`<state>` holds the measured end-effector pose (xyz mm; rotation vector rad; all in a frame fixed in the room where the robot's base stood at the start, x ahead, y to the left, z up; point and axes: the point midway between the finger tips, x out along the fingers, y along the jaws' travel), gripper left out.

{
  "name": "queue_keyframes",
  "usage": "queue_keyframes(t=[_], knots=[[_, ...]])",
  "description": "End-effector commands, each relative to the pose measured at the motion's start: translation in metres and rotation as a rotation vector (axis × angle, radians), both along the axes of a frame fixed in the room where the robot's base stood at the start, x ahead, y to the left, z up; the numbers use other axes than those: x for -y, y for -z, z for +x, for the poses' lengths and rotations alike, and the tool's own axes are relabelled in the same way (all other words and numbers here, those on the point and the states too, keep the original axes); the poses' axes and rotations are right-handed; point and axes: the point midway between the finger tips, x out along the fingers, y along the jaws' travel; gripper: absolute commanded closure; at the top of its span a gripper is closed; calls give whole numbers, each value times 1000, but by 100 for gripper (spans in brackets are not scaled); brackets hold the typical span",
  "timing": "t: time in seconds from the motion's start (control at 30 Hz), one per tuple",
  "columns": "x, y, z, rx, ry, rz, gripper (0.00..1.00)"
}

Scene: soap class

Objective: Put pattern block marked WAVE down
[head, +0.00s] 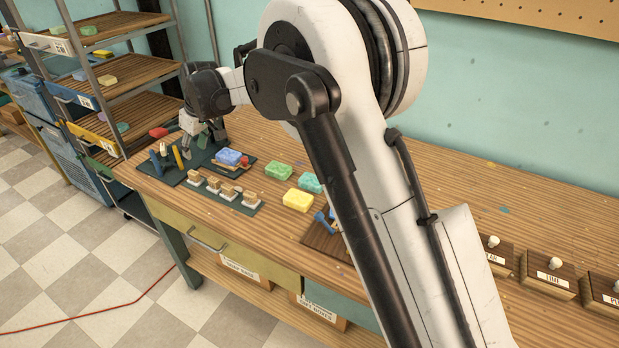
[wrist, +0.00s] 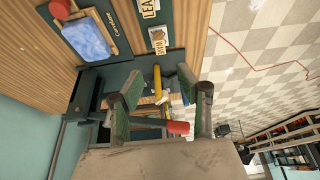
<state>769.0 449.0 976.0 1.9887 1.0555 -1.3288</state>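My gripper (head: 206,138) hangs over the left end of the workbench, above a dark tool mat. In the wrist view its two green-padded fingers (wrist: 160,92) stand wide apart and I see nothing held between them; a yellow upright tool and a red piece show beyond. A row of small wooden pattern blocks (head: 228,190) stands on a dark green mat (head: 247,207) in front of the gripper. In the wrist view one light label (wrist: 150,8) reads LEA, cut by the edge. A second label (wrist: 158,42) is too small to read surely. I cannot tell which block is WAVE.
A blue soap (head: 228,157) lies on a tray behind the blocks. Green soap (head: 278,171) and yellow soap (head: 298,200) lie to the right. A shelf rack (head: 130,70) stands left. My arm covers the bench's middle.

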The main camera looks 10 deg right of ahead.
Motion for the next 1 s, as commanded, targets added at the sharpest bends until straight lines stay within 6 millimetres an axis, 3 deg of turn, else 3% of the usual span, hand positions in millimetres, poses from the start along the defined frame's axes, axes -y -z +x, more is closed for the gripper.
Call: queue_keyframes(t=[0.17,0.27,0.57,0.8,1.0], knots=[[6,-5,-1,1,9,0,65],[23,-20,-5,6,38,3,65],[121,-88,-41,33,202,15,65],[198,-129,-87,59,337,28,65],[257,-151,-136,81,448,41,65]])
